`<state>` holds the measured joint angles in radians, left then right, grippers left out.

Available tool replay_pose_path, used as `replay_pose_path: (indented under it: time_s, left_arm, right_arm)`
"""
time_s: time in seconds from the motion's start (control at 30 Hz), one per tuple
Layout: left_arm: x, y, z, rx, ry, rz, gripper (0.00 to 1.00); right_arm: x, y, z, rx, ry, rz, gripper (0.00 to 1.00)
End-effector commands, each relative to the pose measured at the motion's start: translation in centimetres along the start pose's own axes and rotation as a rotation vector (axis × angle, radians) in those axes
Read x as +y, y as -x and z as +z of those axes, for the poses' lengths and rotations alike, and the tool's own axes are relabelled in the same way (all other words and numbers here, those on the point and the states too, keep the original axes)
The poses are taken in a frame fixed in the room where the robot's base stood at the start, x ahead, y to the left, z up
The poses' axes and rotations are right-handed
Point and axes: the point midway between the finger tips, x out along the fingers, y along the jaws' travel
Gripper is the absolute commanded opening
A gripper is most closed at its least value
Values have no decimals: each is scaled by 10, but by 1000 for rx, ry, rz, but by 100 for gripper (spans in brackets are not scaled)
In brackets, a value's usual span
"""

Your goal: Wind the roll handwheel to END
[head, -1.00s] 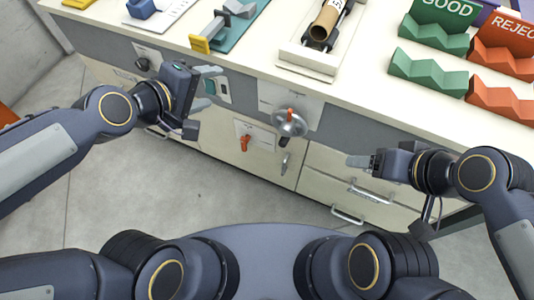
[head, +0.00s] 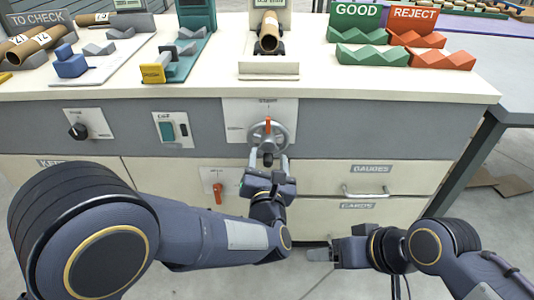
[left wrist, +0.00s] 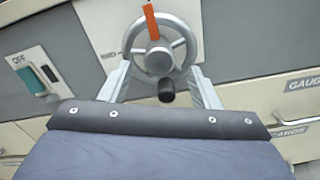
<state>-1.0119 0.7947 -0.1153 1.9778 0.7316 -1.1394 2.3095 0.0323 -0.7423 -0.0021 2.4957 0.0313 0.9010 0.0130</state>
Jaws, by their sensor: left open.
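The roll handwheel (head: 267,134) is a grey metal wheel on a pale panel on the bench front. An orange pointer (head: 267,124) stands upright at its top, and a dark knob (head: 267,159) sits at its bottom. My left gripper (head: 268,158) is open, its two fingers reaching up on either side of the knob. In the left wrist view the handwheel (left wrist: 178,46) is straight ahead and the knob (left wrist: 166,90) lies between the open fingers; I cannot tell whether they touch it. My right gripper (head: 320,254) is low at the right; its jaw opening is unclear.
A black dial (head: 78,131) and a green switch (head: 170,131) are left of the handwheel. An orange lever (head: 217,190) is below left. Drawer handles (head: 365,192) project at the right. A cardboard tube (head: 269,33) lies on the bench top above the handwheel.

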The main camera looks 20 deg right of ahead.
Motion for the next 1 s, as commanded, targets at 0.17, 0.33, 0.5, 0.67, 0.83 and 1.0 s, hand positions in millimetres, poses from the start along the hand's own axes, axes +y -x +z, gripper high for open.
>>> replay_pose_path:
  time_s: [0.17, 0.33, 0.5, 0.67, 0.83, 1.0]
  left_arm:
    - [0, -29, -1, 0, -1, 1, 56]
    - [0, -43, -1, 0, -3, -1, 56]
    - [0, -46, 0, 0, -3, -2, 56]
    - [0, -46, 0, 1, -3, -2, 52]
    - [0, -45, 0, 0, -3, -2, 30]
    - [0, -45, 0, 0, -3, -2, 12]
  right_arm:
    - [1, -2, 1, 0, 0, 0, 70]
    - [1, -2, 1, 0, 0, 0, 70]
    - [1, -2, 1, 0, 0, 0, 70]
    - [1, -2, 1, -1, 0, 0, 70]
    - [1, -2, 1, 0, 0, 0, 70]
    - [1, -2, 1, 0, 0, 0, 70]
